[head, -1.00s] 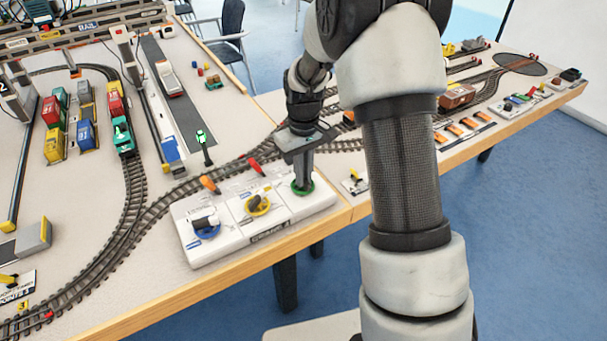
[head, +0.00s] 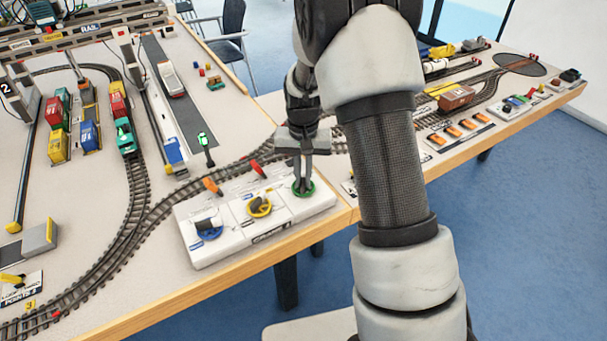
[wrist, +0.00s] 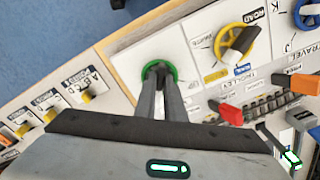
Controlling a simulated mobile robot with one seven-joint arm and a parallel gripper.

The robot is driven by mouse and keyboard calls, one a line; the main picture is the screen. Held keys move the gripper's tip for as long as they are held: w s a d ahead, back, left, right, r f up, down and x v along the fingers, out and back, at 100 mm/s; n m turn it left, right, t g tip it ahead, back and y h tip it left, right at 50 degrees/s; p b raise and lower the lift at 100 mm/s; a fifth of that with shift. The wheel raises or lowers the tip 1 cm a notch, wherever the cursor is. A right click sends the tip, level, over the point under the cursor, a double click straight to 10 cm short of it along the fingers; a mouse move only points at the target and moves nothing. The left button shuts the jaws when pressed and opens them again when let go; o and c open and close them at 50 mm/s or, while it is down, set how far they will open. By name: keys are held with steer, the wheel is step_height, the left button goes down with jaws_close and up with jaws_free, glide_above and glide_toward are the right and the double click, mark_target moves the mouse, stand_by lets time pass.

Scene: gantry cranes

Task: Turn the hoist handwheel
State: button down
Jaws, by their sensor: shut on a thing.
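The green handwheel (head: 312,192) sits at the right end of the white control panel, and its rim also shows in the wrist view (wrist: 146,73). I take it for the hoist wheel; its label is mostly hidden. My gripper (head: 302,184) points straight down onto it. In the wrist view my gripper (wrist: 159,72) has its fingers close together at the wheel's middle, shut on its grip, which they largely cover. The yellow trolley wheel (head: 259,207) and the blue travel wheel (head: 208,229) stand to its left, each with a dark handle.
A red lever (head: 257,168) and an orange lever (head: 211,186) stand along the panel's back edge. Model track (head: 146,217) curves behind and left of the panel. A green signal post (head: 205,146) stands behind. The table's front edge (head: 243,252) is close.

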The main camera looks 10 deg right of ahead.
mark_target(303, 181)
steer(key=shift+m+p, duration=0.3)
steer(key=shift+m, duration=0.8)
steer(key=c, duration=1.8)
jaws_free()
steer(key=shift+c, duration=0.2)
steer(key=shift+r, duration=0.1)
step_height(303, 181, up, 17)
steer(key=p, duration=0.2)
steer(key=shift+p, duration=0.3)
steer(key=shift+r, duration=0.1)
